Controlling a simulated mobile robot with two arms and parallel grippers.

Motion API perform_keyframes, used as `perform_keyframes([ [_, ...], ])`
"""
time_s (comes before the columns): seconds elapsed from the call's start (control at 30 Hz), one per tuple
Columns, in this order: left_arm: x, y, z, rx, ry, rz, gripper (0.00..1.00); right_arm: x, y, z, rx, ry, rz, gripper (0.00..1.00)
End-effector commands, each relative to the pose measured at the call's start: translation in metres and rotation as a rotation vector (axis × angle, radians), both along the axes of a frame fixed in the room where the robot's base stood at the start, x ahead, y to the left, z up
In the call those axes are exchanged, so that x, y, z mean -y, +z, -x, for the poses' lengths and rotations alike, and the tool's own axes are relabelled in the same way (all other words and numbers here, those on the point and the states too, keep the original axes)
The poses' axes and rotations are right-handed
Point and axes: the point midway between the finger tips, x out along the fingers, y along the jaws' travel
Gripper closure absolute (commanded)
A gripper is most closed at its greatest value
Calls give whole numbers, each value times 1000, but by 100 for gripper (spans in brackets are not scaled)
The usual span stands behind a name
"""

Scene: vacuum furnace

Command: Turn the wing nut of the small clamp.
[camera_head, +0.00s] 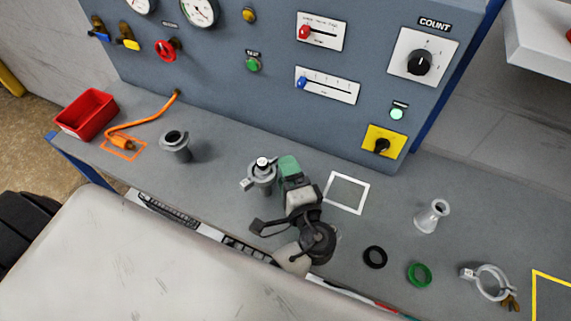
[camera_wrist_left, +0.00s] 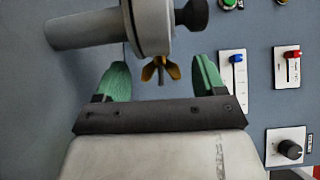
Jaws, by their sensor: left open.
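The small clamp (camera_head: 262,183) sits around a grey pipe fitting that stands on the bench, left of my left gripper. It shows from close up in the left wrist view (camera_wrist_left: 152,30). Its brass wing nut (camera_wrist_left: 160,70) appears in the gap between my left gripper's (camera_wrist_left: 162,72) two green fingers, with clear space on both sides. The fingers are open and hold nothing. In the head view my left gripper (camera_head: 289,166) is beside the fitting and hides the wing nut. My right gripper is not in view.
A grey flanged fitting (camera_head: 175,146) and a red bin (camera_head: 86,114) stand to the left. A white square outline (camera_head: 346,192), a metal reducer (camera_head: 432,216), a black ring (camera_head: 374,257), a green ring (camera_head: 419,275) and a larger open clamp (camera_head: 490,282) are to the right. The control panel (camera_head: 275,90) rises behind.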

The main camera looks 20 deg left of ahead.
Motion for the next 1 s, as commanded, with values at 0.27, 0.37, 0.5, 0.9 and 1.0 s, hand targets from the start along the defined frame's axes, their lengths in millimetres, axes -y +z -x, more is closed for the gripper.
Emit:
perform_keyframes([
  [0.27, -9, 0, -10, 1, 0, 2, 30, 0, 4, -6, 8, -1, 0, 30],
  [0.37, -9, 0, -10, 1, 0, 2, 30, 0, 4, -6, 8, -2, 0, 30],
  [0.5, -9, 0, -10, 1, 0, 2, 39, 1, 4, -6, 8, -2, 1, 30],
  [0.9, -9, -3, -10, 14, 0, 8, 80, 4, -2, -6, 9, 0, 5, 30],
  [1.0, -9, -7, -10, 55, 1, 26, 80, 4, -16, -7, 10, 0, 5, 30],
])
